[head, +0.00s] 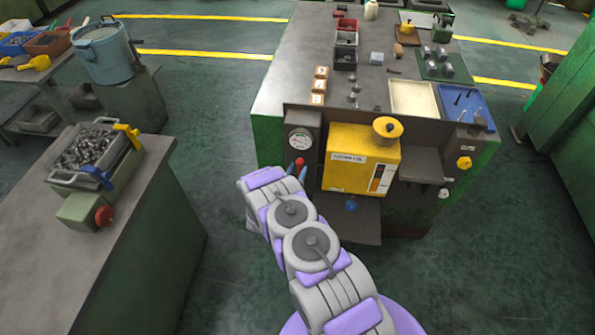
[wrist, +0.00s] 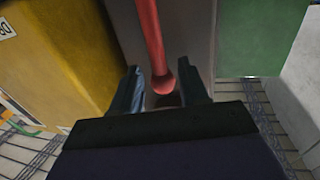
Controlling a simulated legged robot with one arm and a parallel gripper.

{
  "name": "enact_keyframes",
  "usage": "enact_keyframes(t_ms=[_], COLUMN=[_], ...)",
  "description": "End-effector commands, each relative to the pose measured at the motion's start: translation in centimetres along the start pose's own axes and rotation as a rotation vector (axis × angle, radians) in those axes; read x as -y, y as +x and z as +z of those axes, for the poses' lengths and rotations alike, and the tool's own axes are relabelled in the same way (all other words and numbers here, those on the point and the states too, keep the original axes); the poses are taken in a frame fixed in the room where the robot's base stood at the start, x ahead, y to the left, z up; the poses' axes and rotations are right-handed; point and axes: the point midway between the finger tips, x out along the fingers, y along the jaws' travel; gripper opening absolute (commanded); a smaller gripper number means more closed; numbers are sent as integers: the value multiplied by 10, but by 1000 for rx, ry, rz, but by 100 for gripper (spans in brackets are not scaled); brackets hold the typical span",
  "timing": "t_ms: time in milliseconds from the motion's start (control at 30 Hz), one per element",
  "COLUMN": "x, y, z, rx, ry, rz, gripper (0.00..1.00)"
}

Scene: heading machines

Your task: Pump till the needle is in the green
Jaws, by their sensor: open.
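The pressure gauge (head: 300,139) is a round white dial on a dark panel at the left of the machine's front; its needle is too small to read. The red pump lever (head: 299,162) has a round knob below the gauge. In the wrist view the red lever (wrist: 152,45) comes down from the top, and its ball end sits between the fingers of my gripper (wrist: 164,85). My gripper is open, with a finger on each side of the ball and gaps visible. In the head view my gripper (head: 299,172) is partly hidden by my arm.
A yellow tank (head: 361,162) stands just right of the lever, with a blue knob (head: 351,205) below it. A grey shelf (head: 420,165) juts out further right. A bench (head: 150,190) with a bin of metal parts stands at the left, and green floor lies between.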

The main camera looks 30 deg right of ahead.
Motion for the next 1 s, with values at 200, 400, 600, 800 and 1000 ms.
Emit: enact_keyframes(t_ms=[200,400,600,800,1000], x=[0,0,0,0,0], y=[7,7,7,7,8], z=[0,0,0,0,0], rx=[1,0,0,0,0], ry=[-3,-3,-3,-2,-2], rz=[0,0,0,0,0], gripper=[44,44,25,6,0])
